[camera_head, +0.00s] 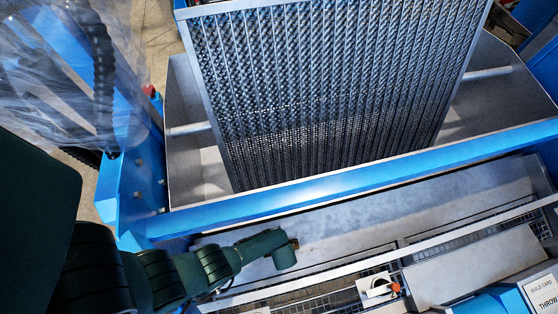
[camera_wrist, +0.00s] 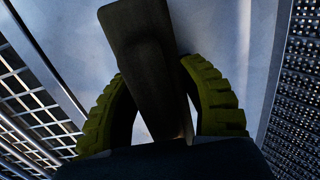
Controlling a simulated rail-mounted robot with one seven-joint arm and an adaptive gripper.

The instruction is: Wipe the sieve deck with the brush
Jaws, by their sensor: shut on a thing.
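The sieve deck (camera_head: 330,85) is a tilted metal panel of dark mesh with long parallel ribs, at the top centre of the head view. Part of the mesh shows at the right edge of the wrist view (camera_wrist: 299,100). My gripper (camera_wrist: 158,72) has yellow-green ridged fingers, closed on either side of a dark, blocky thing, apparently the brush (camera_wrist: 138,28). Its bristles cannot be made out. In the head view my dark arm reaches in from the lower left, its end over the grey tray below the blue beam, apart from the deck. The fingers are not clearly seen there.
A blue crossbeam (camera_head: 370,170) runs between the deck and the grey tray (camera_head: 370,215). Grating (camera_wrist: 35,105) lies left in the wrist view. A white holder (camera_head: 378,288) and a build card (camera_head: 543,293) are at lower right. Clear plastic sheeting (camera_head: 75,70) hangs upper left.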

